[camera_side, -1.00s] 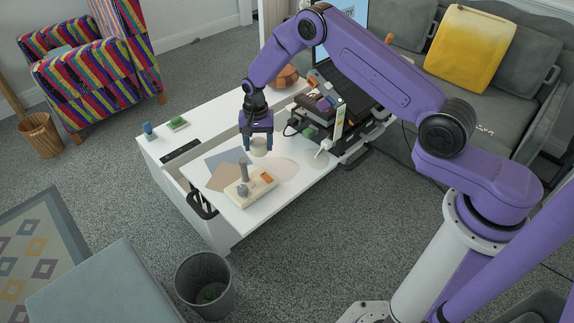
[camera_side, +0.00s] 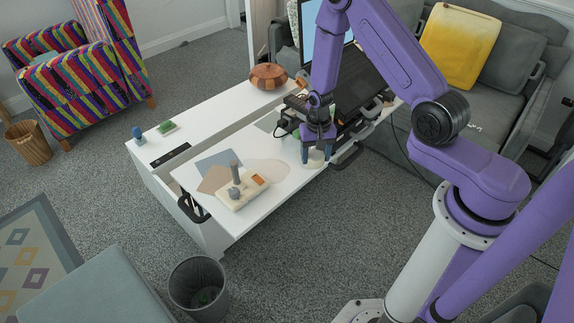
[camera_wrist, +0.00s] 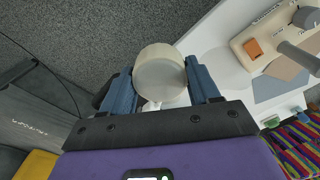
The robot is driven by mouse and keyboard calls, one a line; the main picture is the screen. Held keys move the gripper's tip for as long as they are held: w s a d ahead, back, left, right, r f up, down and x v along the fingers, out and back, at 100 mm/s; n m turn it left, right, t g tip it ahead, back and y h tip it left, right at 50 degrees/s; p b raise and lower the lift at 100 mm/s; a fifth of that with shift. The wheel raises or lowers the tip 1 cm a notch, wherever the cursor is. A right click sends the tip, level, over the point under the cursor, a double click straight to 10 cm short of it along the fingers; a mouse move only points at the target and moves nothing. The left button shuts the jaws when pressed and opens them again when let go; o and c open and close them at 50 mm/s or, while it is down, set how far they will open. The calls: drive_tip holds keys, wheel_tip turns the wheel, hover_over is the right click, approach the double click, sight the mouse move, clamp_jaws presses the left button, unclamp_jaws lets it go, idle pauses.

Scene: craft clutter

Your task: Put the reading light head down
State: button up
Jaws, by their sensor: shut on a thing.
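My gripper (camera_side: 317,155) is low over the right end of the white table and is shut on a cream cylinder (camera_side: 316,159). In the wrist view the cylinder (camera_wrist: 160,76) sits between the two blue fingers, its flat pale end facing the camera. A small white part (camera_wrist: 151,105) shows just behind the cylinder; it may belong to the reading light, mostly hidden by the gripper in the side view. I cannot tell whether the cylinder touches it or the table.
A cream box with a grey lever (camera_side: 242,190) stands to the left on flat coloured sheets. A wooden pot (camera_side: 268,76) is at the back. The table's front edge is close to my gripper.

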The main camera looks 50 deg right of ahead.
drive_tip(key=w+f, duration=0.4)
drive_tip(key=w, duration=0.4)
hover_over(287, 168)
drive_tip(key=s, duration=0.1)
wheel_tip(287, 168, down, 4)
drive_tip(key=shift+s+f, duration=0.1)
drive_tip(key=shift+f, duration=0.1)
drive_tip(key=shift+w+f, duration=0.65)
drive_tip(key=shift+f, duration=1.45)
drive_tip(key=shift+f, duration=0.15)
drive_tip(key=o, duration=1.3)
drive_tip(key=shift+c, duration=0.2)
wheel_tip(287, 168, up, 12)
drive_tip(key=shift+r, duration=0.2)
